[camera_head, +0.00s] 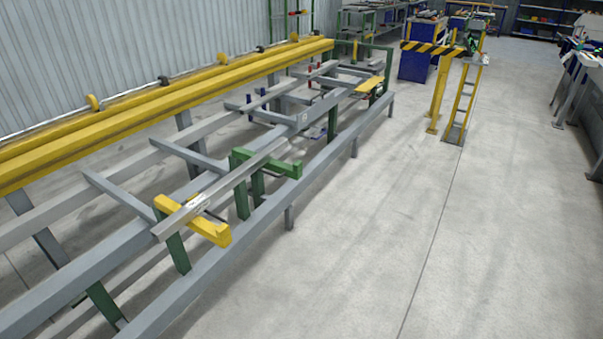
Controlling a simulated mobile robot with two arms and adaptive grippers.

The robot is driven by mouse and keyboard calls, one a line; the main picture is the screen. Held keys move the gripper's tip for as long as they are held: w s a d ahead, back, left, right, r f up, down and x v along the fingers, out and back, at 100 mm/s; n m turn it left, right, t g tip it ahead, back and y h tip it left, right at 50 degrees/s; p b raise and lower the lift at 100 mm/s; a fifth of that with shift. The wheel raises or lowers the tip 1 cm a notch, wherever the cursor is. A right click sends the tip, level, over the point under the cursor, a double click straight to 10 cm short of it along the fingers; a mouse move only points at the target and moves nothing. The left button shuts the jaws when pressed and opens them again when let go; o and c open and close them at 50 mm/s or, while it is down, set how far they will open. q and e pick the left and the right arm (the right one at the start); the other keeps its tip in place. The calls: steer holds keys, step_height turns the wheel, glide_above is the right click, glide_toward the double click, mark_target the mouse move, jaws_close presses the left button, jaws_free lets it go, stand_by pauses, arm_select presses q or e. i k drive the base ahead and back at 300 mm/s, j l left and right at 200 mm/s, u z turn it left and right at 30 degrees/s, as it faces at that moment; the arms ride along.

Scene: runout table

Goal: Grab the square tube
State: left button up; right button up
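The square tube (222,188) is a long, thin, silver-grey bar in the head view, left of the middle. It lies on the runout table, crossing a yellow bracket (208,231) at its near end and a green bracket (284,169) farther back. Its near end sticks out a little past the yellow bracket. A small pale mark shows on it near the yellow bracket.
The grey runout table frame (245,229) has open gaps between its rails. A long yellow beam (170,98) runs along the wall side. A yellow stand (437,95) with a black-striped bar is beyond. The concrete floor (370,240) to the right is clear.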

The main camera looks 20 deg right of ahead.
mark_target(173, 224)
steer(key=z, duration=0.25)
steer(key=u, duration=0.3)
steer(key=i+l+u, duration=0.3)
steer(key=u, duration=0.15)
steer(key=i+l+u, duration=0.25)
steer(key=l+u, duration=0.2)
